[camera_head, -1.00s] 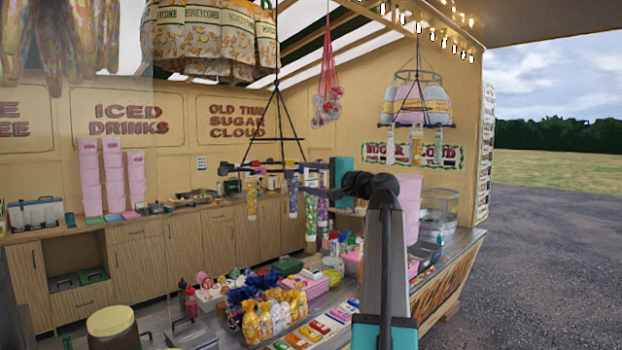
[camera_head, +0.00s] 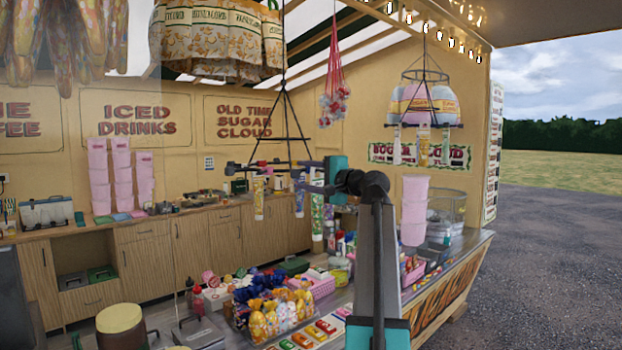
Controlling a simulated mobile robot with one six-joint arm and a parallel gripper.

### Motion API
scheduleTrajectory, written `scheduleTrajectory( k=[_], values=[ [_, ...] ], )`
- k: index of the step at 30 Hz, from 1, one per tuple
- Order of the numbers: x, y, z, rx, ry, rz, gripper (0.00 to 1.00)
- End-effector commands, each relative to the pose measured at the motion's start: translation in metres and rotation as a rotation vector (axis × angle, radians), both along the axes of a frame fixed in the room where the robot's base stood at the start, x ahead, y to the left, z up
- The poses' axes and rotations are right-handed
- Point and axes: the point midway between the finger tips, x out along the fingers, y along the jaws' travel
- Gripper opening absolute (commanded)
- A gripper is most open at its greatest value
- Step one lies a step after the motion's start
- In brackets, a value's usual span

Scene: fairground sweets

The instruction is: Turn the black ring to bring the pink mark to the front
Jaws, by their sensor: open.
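A black ring (camera_head: 273,164) hangs from black cords over the counter, seen nearly edge-on. Patterned tubes (camera_head: 259,199) hang below it, with more to the right, by my gripper. A small reddish spot shows on or behind the ring's front edge; I cannot tell whether it is the pink mark. My gripper (camera_head: 308,176), with a teal body, is open at the ring's right side. Its dark fingers point left and overlap the ring in the picture; I cannot tell whether they touch it.
A second hanging rack (camera_head: 425,125) with bags is at right. Pink tubs (camera_head: 413,210) stand on the counter behind my arm. Bagged sweets (camera_head: 280,315) and boxes crowd the counter below. A net bag (camera_head: 334,100) hangs above my gripper. Open gravel (camera_head: 550,265) lies at right.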

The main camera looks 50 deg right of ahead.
Motion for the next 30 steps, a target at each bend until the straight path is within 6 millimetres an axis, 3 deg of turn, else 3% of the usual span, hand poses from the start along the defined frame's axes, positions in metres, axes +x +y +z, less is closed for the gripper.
scheduleTrajectory(
  k=[12,26,30],
  values=[
    [0.040,-0.003,0.001,0.000,-0.001,0.000,0.45],
    [0.046,-0.004,0.000,0.000,0.000,-0.002,0.45],
    [0.046,-0.004,0.000,0.000,-0.001,-0.002,0.27]
  ],
)
